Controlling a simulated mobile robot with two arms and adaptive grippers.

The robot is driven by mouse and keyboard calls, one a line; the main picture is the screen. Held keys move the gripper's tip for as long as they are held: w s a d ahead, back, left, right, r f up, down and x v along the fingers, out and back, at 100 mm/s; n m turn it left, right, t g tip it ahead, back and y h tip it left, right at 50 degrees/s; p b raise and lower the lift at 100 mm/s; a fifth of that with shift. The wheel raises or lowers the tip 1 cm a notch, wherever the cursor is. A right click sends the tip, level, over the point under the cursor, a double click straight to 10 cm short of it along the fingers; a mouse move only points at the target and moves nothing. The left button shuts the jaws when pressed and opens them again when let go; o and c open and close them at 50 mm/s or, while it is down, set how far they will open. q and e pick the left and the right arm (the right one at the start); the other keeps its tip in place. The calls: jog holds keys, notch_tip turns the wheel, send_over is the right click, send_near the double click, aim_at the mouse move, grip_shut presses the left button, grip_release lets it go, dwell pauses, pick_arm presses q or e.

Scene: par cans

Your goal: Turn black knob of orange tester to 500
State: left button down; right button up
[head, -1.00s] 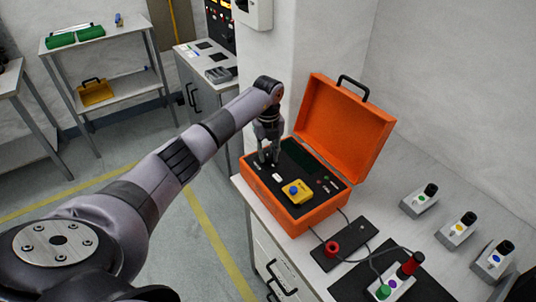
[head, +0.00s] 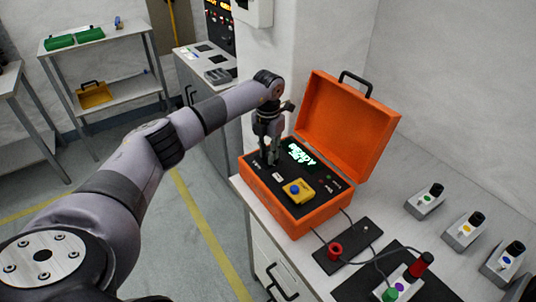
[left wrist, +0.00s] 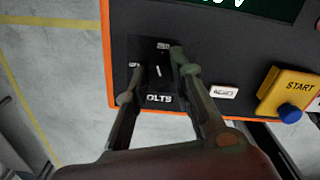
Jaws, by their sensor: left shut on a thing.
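The orange tester (head: 310,215) stands open on the grey bench, its lid raised. Its black panel carries a black knob with a white pointer line, seen in the left wrist view (left wrist: 158,72). The pointer points roughly up in that view, toward a small blurred label; "VOLTS" is partly visible below. My left gripper (head: 270,160) comes down from above; its fingertips (left wrist: 158,82) are closed on either side of the knob, which they partly hide. The tester's display (head: 301,155) is lit with green text that looks like "READY" above a second line. My right gripper is out of view.
A yellow START box (head: 299,191) with a blue button and a white RESET button (left wrist: 225,92) lie right of the knob. The raised lid (head: 348,125) stands behind. Cables run to a black plate (head: 352,247). Several grey units with coloured dots stand at right.

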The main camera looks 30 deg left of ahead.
pick_arm(q)
jog(key=m+b, duration=0.1)
jog(key=m, duration=0.4)
jog(key=shift+m, duration=0.3)
jog(key=m+b, duration=0.1)
jog(key=m, duration=0.4)
jog(key=shift+b, duration=0.3)
jog(key=m+b, duration=0.1)
jog(key=m, duration=1)
jog(key=shift+m, duration=0.4)
jog(key=c, duration=1.4)
grip_release()
jog(key=shift+o, duration=0.2)
